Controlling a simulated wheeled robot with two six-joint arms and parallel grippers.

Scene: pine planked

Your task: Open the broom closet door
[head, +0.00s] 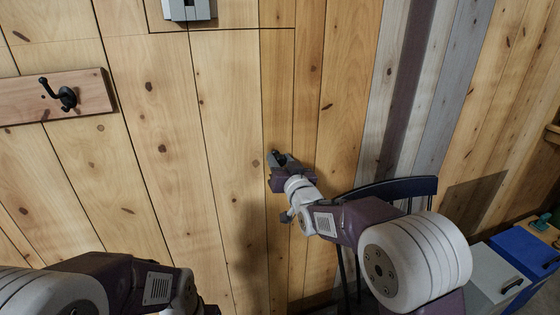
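A pine plank wall fills the view, and a dark straight seam near the top looks like the upper edge of a flush door (225,110), likely the broom closet door. It looks closed. I see no clear handle on it. My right gripper (281,158) is close to the planks near the door's right side, and its fingers are small and dark. I cannot tell whether it touches the wall or holds anything. My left arm reaches in at the lower left, with its gripper cut off by the bottom edge.
A wooden rail with a black hook (62,94) is on the wall at left. A dark chair (391,190) stands behind my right arm. Grey and blue bins (518,255) stand at lower right.

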